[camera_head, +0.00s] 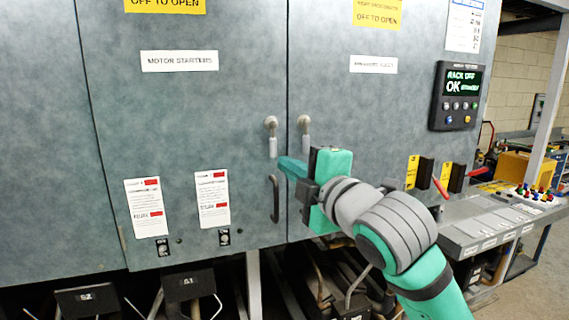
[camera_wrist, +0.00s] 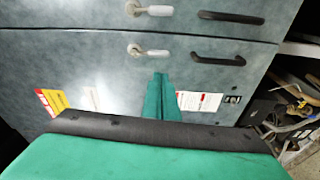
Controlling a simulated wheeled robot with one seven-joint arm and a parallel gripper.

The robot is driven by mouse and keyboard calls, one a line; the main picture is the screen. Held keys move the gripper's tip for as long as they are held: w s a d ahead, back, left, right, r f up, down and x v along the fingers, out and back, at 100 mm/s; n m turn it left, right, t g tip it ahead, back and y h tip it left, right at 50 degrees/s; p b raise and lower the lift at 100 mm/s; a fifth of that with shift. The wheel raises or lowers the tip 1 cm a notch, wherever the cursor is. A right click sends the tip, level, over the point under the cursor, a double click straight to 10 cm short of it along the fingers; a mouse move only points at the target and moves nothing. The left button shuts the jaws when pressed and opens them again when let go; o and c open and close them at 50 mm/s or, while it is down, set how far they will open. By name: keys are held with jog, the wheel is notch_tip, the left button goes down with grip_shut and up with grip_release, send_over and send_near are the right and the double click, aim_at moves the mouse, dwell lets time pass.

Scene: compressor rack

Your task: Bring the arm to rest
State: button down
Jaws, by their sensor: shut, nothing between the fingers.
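My gripper (camera_head: 288,166) is in front of the grey cabinet doors, close to the seam between the left door (camera_head: 190,110) and the right door (camera_head: 345,120). Its green fingers are together and hold nothing; they also show in the wrist view (camera_wrist: 161,98). The fingertips are near the left door's black pull handle (camera_head: 275,199) and below the two small lever handles (camera_head: 271,135). I cannot tell whether they touch the door. My arm reaches in from the lower right, bent at the wrist. Both doors look closed.
A control panel (camera_head: 456,96) reads "RACK OFF OK". Black boxes and pipes fill the space below the doors. Floor shows at the far right.

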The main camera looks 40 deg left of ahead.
jog(key=shift+w, duration=0.1)
dwell(0.5)
jog(key=w+d+f+m+t, duration=0.4)
jog(key=d+f+m, duration=0.1)
jog(key=f+m, duration=0.15)
jog(key=w+d+f+m+t, duration=0.3)
jog(key=w+d+f+m, duration=0.2)
jog(key=f+m, duration=0.15)
jog(key=s+d+f+m+t+h, duration=0.1)
jog(key=d+f+m+t+h, duration=0.4)
jog(key=f, duration=0.6)
jog(key=s+d+f+m+t+h, duration=0.1)
jog(key=d+f+m+h, duration=0.2)
jog(key=d+f+m, duration=0.6)
jog(key=s+d+f+m+g+h, duration=0.15)
jog(key=s+d+f+h, duration=0.25)
jog(key=s+f, duration=0.5)
jog(key=s+d+f+m+t+h, duration=0.1)
jog(key=s+d+f+m+h, duration=0.25)
jog(key=s+f, duration=0.55)
jog(key=s+d+f+g+h, duration=0.1)
jog(key=s+d+f, duration=0.2)
jog(key=s, duration=0.6)
jog(key=s+d+f+g, duration=0.2)
jog(key=s+d+f, duration=0.1)
jog(key=s, duration=0.6)
jog(key=shift+s+d+n+h, duration=0.2)
jog(key=shift+d+n+h, duration=0.2)
jog(key=shift+d, duration=0.15)
